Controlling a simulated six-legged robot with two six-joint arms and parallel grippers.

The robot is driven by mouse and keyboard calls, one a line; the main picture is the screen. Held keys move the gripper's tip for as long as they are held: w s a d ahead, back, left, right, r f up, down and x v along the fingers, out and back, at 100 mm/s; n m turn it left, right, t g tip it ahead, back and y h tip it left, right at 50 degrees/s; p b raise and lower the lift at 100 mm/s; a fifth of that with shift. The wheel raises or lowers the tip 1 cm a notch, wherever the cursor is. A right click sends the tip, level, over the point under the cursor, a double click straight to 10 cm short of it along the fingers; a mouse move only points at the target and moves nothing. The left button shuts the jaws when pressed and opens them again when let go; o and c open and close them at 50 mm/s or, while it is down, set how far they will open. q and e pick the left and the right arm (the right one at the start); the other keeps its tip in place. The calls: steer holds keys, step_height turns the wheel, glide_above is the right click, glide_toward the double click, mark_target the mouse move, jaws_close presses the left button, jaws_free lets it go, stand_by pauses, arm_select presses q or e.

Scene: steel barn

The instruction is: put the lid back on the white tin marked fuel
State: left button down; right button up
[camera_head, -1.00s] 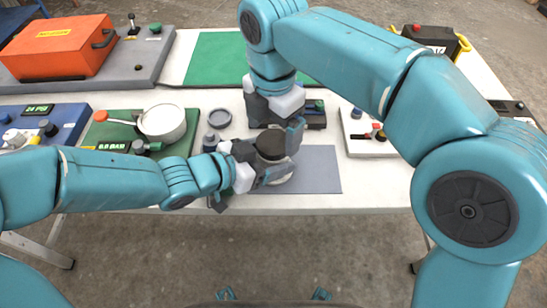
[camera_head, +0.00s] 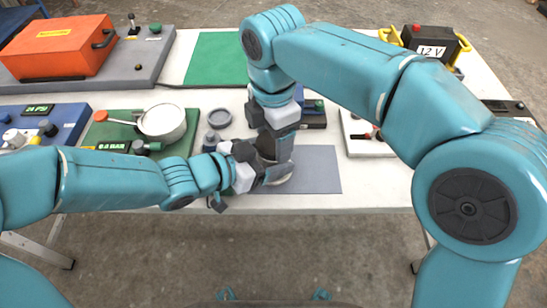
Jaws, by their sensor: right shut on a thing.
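The white tin (camera_head: 284,185) stands on the grey mat in the middle of the table. Only a pale strip of its lower side shows; its marking is hidden. My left gripper (camera_head: 272,172) reaches in from the left, its fingers beside the tin; whether they press on it is unclear. My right gripper (camera_head: 277,143) points down from above, directly over the tin. It is shut on a dark round piece, seemingly the lid (camera_head: 266,146), mostly covered by the fingers. I cannot tell whether the lid touches the tin's rim.
The grey mat (camera_head: 318,170) is clear to the right. A white switch panel (camera_head: 362,145) is at the right. A black 12 V battery (camera_head: 432,42) stands behind.

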steer(key=shift+m, duration=1.1)
steer(key=o, duration=1.2)
steer(key=shift+c, duration=0.2)
steer(key=shift+r, duration=2.3)
steer(key=shift+c, duration=0.4)
step_height(320, 180, up, 4)
steer(key=n, duration=0.5)
steer(key=shift+f, duration=0.25)
